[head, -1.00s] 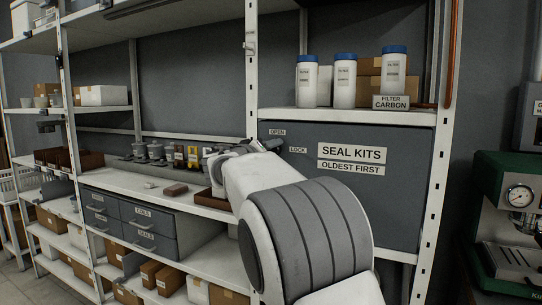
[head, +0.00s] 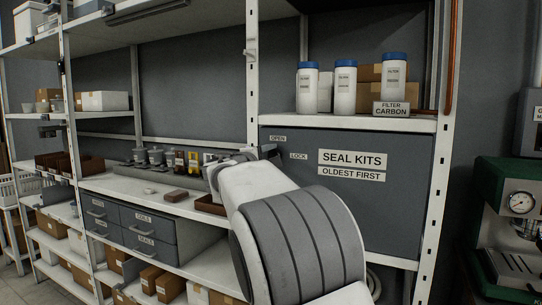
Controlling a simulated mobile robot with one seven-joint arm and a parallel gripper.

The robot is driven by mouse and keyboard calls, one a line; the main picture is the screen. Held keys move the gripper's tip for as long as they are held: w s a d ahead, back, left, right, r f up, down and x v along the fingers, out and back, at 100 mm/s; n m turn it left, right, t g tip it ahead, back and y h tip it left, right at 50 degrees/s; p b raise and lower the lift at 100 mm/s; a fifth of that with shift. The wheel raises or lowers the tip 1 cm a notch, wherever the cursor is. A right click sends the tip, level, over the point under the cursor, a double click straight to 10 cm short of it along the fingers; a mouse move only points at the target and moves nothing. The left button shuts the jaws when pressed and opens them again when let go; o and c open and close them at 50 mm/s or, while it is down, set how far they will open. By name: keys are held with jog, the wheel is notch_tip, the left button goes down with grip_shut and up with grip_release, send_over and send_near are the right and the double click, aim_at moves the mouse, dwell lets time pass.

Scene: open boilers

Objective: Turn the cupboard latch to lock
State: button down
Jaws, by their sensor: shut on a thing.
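The cupboard is a grey panel door (head: 408,205) under the shelf at right, labelled SEAL KITS and OLDEST FIRST. At its upper left corner are a small OPEN label (head: 278,138) and, lower and to the right, a LOCK label (head: 298,156). My gripper (head: 264,152) is at this corner, just left of the LOCK label and below the OPEN label. It is shut on the latch, which is mostly hidden by the gripper and my white arm. I cannot make out the latch's angle.
White bottles with blue lids (head: 345,84) and cardboard boxes stand on the shelf above the cupboard. A shelf upright (head: 252,70) rises right by my gripper. Drawers (head: 140,225) and a bench with small items are at left. A green machine (head: 505,205) stands at right.

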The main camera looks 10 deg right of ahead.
jog(key=shift+n, duration=0.5)
jog(key=shift+c, duration=1.7)
grip_release()
jog(key=shift+s+a, duration=0.1)
jog(key=v, duration=1.7)
jog(key=shift+s, duration=0.1)
